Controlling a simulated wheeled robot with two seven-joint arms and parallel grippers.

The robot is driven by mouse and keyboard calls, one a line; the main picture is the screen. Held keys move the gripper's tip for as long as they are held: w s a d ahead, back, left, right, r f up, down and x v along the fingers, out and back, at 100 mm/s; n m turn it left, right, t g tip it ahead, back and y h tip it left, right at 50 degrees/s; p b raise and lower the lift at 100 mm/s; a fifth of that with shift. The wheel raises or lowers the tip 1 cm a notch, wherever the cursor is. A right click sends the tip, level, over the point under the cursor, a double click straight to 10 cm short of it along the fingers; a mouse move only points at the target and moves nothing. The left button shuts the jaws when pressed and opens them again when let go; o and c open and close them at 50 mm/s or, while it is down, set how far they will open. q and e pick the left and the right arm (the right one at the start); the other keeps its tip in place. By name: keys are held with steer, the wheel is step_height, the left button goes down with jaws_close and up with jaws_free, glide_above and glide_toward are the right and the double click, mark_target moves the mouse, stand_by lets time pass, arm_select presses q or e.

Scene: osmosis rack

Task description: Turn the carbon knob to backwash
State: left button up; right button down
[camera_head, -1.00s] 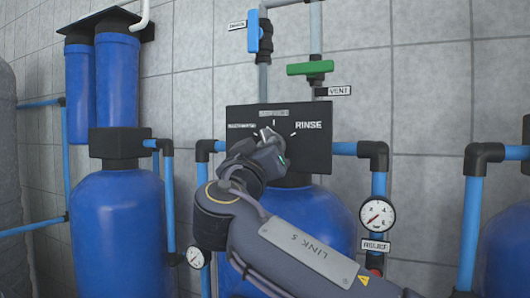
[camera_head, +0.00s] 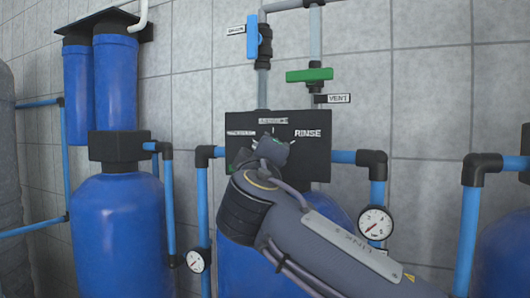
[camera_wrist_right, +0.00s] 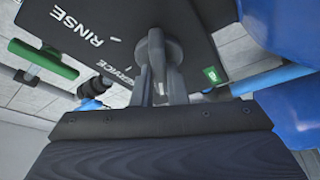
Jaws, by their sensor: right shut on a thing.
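The black control panel (camera_head: 312,170) carries three labels: one at left that is hard to read (camera_head: 241,133), SERVICE (camera_head: 273,121) at the top and RINSE (camera_head: 306,133) at right. The grey carbon knob (camera_wrist_right: 157,50) shows in the right wrist view, where the panel looks turned. My right gripper (camera_head: 270,150) is at the panel's middle and hides the knob in the head view. In the wrist view my right gripper (camera_wrist_right: 162,85) is shut on the knob's handle. The knob's exact pointing direction is hard to tell. My left gripper is not in view.
A blue valve handle (camera_head: 252,41) and a green valve handle (camera_head: 309,75) sit on pipes above the panel. Blue pipes and a pressure gauge (camera_head: 375,222) stand close right of my arm. Blue tanks (camera_head: 120,235) stand at left and right.

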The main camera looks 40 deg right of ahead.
stand_by(0.5)
steer(key=c, duration=1.4)
jaws_free()
steer(key=shift+c, duration=0.2)
steer(key=shift+a, duration=0.1)
steer(key=b+v, duration=0.2)
steer(key=v, duration=0.5)
steer(key=shift+s+a, duration=0.2)
steer(key=shift+s, duration=0.1)
steer(key=shift+f, duration=0.1)
